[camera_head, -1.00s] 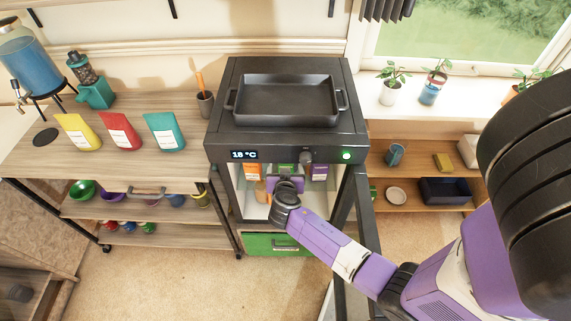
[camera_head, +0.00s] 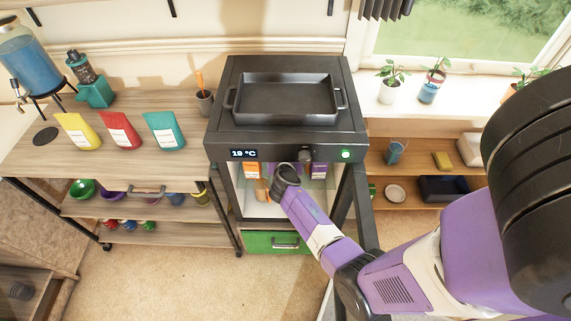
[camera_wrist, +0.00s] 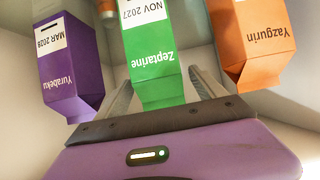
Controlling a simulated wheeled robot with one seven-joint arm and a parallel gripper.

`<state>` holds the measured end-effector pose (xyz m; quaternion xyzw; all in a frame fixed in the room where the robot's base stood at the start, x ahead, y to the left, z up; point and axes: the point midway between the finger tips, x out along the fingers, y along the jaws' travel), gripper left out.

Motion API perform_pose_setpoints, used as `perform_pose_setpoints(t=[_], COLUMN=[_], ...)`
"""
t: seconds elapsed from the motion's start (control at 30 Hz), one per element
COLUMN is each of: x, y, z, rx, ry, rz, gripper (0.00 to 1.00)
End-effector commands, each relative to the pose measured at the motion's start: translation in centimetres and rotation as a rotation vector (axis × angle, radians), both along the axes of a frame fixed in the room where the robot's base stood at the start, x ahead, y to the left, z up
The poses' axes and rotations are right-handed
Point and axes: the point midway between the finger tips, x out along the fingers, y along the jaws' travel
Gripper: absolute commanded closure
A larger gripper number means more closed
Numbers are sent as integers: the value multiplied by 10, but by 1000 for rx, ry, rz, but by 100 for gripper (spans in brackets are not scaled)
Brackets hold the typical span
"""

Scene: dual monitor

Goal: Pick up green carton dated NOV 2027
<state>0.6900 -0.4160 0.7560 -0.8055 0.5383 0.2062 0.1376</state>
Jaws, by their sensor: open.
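The green carton (camera_wrist: 158,72), marked "Zeptarine" and "NOV 2027", appears upside down in the middle of the wrist view. My gripper (camera_wrist: 162,80) is open, with one finger on each side of the carton's near end. Gaps show between the fingers and the carton, and the jaws are not closed on it. In the head view my arm reaches into the open front of the black cabinet (camera_head: 285,140). My wrist hides the green carton and the fingers there.
In the wrist view a purple carton (camera_wrist: 70,72) dated MAR 2028 stands left, and an orange "Yazgurin" carton (camera_wrist: 250,42) stands right, close to the fingers. A black tray (camera_head: 288,95) sits on the cabinet. A green drawer (camera_head: 275,242) is below. The cabinet's door (camera_head: 364,215) stands open at right.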

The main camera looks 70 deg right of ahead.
Motion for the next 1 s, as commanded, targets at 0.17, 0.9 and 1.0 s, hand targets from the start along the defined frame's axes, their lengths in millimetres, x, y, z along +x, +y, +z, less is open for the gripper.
perform_pose_setpoints(t=[0.17, 0.9, 1.0], x=[0, 1, 0], y=[0, -1, 3], z=[0, 2, 4], rx=[0, -3, -3], ry=[0, -3, -1], rz=[0, 0, 4], gripper=[46, 100, 100])
